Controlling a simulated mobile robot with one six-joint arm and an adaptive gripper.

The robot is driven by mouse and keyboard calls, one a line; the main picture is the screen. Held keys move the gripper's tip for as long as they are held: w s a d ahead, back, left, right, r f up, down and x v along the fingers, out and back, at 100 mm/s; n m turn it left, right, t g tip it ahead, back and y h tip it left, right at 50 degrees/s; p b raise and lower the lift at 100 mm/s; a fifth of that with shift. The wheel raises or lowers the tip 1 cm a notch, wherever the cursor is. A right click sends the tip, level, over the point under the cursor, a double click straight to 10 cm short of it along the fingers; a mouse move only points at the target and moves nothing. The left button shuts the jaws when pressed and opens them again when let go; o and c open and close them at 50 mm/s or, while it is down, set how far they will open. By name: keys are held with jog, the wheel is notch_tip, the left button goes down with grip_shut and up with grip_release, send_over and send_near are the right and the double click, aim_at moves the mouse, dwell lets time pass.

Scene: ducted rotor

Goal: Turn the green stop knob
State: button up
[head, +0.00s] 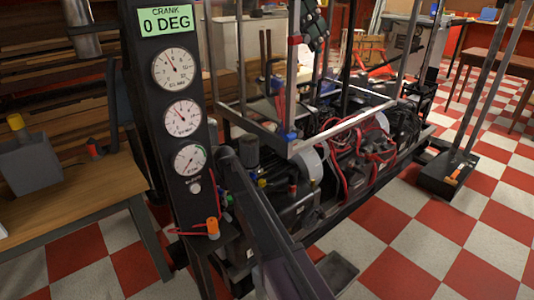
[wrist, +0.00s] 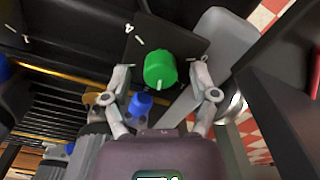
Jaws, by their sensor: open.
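The green stop knob (wrist: 160,70) shows in the wrist view, a round bright green knob with a small white mark, on a dark panel (wrist: 190,42). My gripper (wrist: 162,73) is open, with one finger on each side of the knob. A gap shows between the knob and each finger, and I cannot tell how far the fingers reach along its depth. In the head view a small green spot (head: 227,198) shows beside the gauge column, but it is too small to identify surely.
The gauge column (head: 177,140) carries a display reading 0 DEG and several dials. An engine (head: 340,160) in a metal frame stands behind it. A blue part (wrist: 140,104) sits close to my left finger in the wrist view. A wooden bench (head: 85,192) stands at left.

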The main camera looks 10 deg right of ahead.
jog(key=n, duration=0.7)
jog(key=shift+r+n, duration=0.2)
jog(key=shift+n, duration=0.1)
notch_tip(320, 180, up, 14)
jog(key=p, duration=1.5)
jog(key=s+d+r+m+p, duration=0.9)
jog(key=s+d+r+p, duration=0.2)
jog(key=d+r, duration=0.1)
jog(key=shift+s+d+p, duration=0.2)
jog(key=shift+d+p, duration=0.1)
jog(key=shift+d, duration=0.25)
jog(key=n+b, duration=0.2)
jog(key=b, duration=1.1)
send_over(229, 198)
notch_tip(229, 198, down, 13)
jog(key=shift+r, duration=0.2)
jog(key=shift+f, duration=0.1)
